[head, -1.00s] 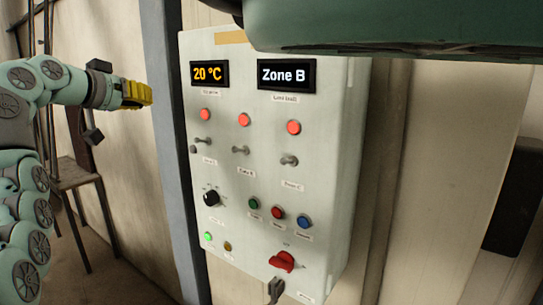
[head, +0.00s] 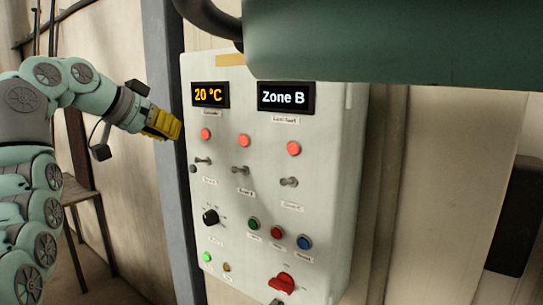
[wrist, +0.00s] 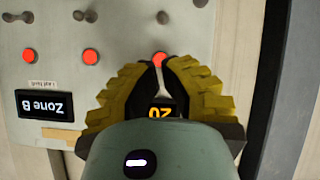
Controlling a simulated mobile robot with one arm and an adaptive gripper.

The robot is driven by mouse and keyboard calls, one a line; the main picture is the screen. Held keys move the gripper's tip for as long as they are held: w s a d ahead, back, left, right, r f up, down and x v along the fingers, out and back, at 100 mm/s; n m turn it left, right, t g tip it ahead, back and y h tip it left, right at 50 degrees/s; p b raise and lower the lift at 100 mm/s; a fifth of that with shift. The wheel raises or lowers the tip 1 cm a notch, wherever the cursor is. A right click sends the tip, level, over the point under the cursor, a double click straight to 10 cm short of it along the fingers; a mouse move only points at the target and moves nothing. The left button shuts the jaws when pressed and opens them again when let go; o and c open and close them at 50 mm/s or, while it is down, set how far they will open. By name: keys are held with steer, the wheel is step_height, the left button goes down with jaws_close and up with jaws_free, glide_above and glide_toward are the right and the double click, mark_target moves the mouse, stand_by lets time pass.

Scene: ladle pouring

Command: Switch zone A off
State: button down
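The zone A toggle (head: 202,160) is the leftmost in a row of three on the pale control panel (head: 325,190); a red lamp (head: 206,134) glows above it. It also shows in the upside-down wrist view (wrist: 163,17). Its exact lever position is too small to tell. My gripper (head: 174,131), with yellow ribbed fingers, is in front of the panel's left edge, apart from the toggle. In the wrist view, the fingertips (wrist: 162,68) are drawn together near the zone A lamp, with nothing visible held.
The zone B toggle (head: 240,170) and zone C toggle (head: 289,182) sit to the right, under lit red lamps. Displays read 20 °C (head: 210,95) and Zone B (head: 286,97). A stool (head: 80,195) stands left.

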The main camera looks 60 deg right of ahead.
mark_target(195, 160)
steer(key=p+x, duration=0.5)
steer(key=x, duration=0.2)
steer(key=shift+s+d+r+p, duration=0.15)
steer(key=shift+s+r+p, duration=0.05)
steer(key=shift+p, duration=0.15)
steer(key=shift+p+x, duration=0.55)
steer(key=shift+x, duration=0.4)
steer(key=shift+w+a+f+b, duration=0.2)
steer(key=shift+f+b, duration=0.3)
steer(key=shift+b, duration=1.05)
steer(key=shift+a+r+h+b, duration=0.1)
steer(key=shift+h+b, duration=0.2)
steer(key=shift+a+h+b, duration=0.25)
steer(key=shift+h+b, duration=0.45)
steer(key=shift+b, duration=3.15)
steer(key=f+b, duration=0.1)
steer(key=b, duration=0.2)
steer(key=shift+a+h, duration=0.15)
steer(key=shift+h, duration=0.25)
steer(key=h+b, duration=0.1)
steer(key=b, duration=0.2)
steer(key=f+h+b, duration=0.1)
steer(key=h+b, duration=0.1)
steer(key=b, duration=0.2)
steer(key=shift+a+f, duration=0.15)
steer(key=shift+a, duration=0.25)
steer(key=shift+r, duration=0.5)
